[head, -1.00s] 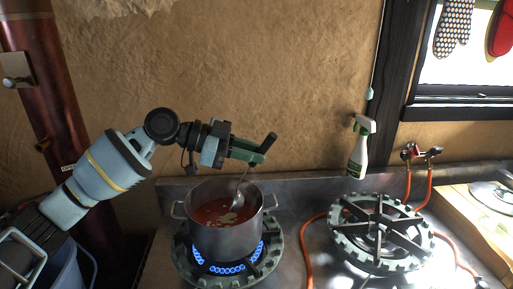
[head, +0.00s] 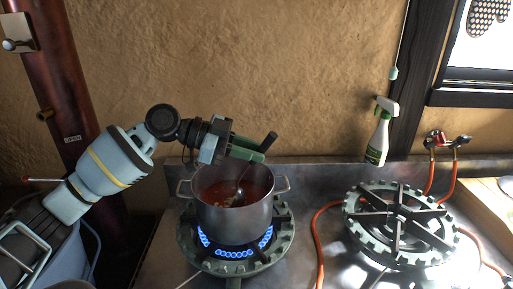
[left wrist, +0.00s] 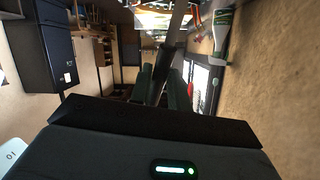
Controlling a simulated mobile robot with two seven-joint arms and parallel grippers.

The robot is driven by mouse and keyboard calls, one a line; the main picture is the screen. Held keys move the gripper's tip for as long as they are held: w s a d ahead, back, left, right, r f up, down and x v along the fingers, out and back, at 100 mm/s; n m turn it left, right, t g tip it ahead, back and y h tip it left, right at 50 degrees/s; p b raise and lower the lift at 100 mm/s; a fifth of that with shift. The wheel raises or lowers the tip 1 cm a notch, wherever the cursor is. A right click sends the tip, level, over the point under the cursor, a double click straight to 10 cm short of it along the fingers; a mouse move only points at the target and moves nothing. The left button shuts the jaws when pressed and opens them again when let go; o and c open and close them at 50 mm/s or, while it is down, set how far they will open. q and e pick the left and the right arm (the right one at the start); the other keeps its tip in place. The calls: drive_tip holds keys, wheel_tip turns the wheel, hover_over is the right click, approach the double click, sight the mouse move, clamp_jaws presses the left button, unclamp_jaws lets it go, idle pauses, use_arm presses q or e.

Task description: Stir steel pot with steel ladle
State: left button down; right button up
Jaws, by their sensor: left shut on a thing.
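The steel pot (head: 236,217) stands on a lit gas burner in the head view, with red soup and pale pieces inside. The steel ladle (head: 239,190) reaches down into the pot, its lower end in the soup. My left gripper (head: 262,154) is above the pot's back rim, shut on the ladle's dark handle. In the left wrist view, the gripper's green fingers (left wrist: 162,88) close on the ladle's handle (left wrist: 172,45). My right gripper is not in view.
A second, unlit burner (head: 401,224) with an orange hose stands to the right. A white and green spray bottle (head: 380,132) is at the wall behind. The clay wall (head: 290,70) rises close behind the pot.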

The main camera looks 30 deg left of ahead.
use_arm(q)
drive_tip(key=shift+a+f+b, duration=0.25)
drive_tip(key=shift+f+b, duration=0.1)
drive_tip(key=shift+f, duration=0.25)
drive_tip(key=shift+a+f+b, duration=0.2)
drive_tip(key=shift+f+b, duration=0.1)
drive_tip(key=shift+f, duration=0.25)
